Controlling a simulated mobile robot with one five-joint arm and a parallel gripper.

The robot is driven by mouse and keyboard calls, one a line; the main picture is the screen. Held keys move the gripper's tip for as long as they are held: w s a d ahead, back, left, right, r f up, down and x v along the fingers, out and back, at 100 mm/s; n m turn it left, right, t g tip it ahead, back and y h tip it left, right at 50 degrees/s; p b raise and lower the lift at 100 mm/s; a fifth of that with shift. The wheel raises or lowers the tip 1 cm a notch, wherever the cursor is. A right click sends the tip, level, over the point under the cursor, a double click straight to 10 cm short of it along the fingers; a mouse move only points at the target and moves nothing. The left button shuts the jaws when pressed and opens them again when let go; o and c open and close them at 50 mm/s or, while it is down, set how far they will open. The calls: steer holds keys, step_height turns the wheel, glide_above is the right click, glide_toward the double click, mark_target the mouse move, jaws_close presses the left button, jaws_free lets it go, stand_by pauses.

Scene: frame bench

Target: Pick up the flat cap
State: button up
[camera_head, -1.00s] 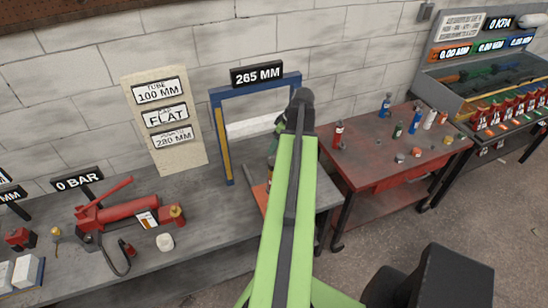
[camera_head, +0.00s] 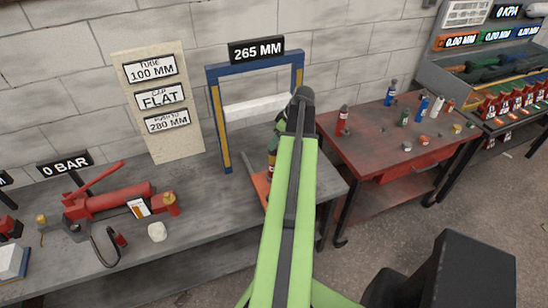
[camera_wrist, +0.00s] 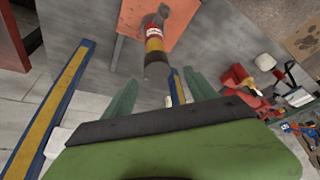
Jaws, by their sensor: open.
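Several small cap-like pieces lie on the red table at the right; one orange and white piece (camera_head: 422,139) and one pale piece (camera_head: 407,145) are near its front. They are too small for me to tell which is the flat cap. A sign (camera_head: 160,97) on the board reads FLAT. My gripper (camera_wrist: 160,80) is open in the wrist view, its two green fingers apart. Beyond them stands a red, yellow and black cylinder (camera_wrist: 154,42) on an orange plate (camera_wrist: 185,18). In the head view my arm hides most of the gripper.
A blue frame (camera_head: 218,120) labelled 265 MM stands on the grey bench (camera_head: 200,245), left of my arm. A red hand pump (camera_head: 115,203) and a white rounded piece (camera_head: 157,231) are further left. Bottles, including a red one (camera_head: 343,120), stand on the red table (camera_head: 360,150).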

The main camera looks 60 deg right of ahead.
steer(key=shift+f, duration=0.1)
steer(key=b+x, duration=0.4)
steer(key=x, duration=0.1)
steer(key=shift+d+f+b, duration=0.2)
steer(key=shift+d+b, duration=0.05)
steer(key=shift+b, duration=0.1)
steer(key=shift+r, duration=0.2)
jaws_close()
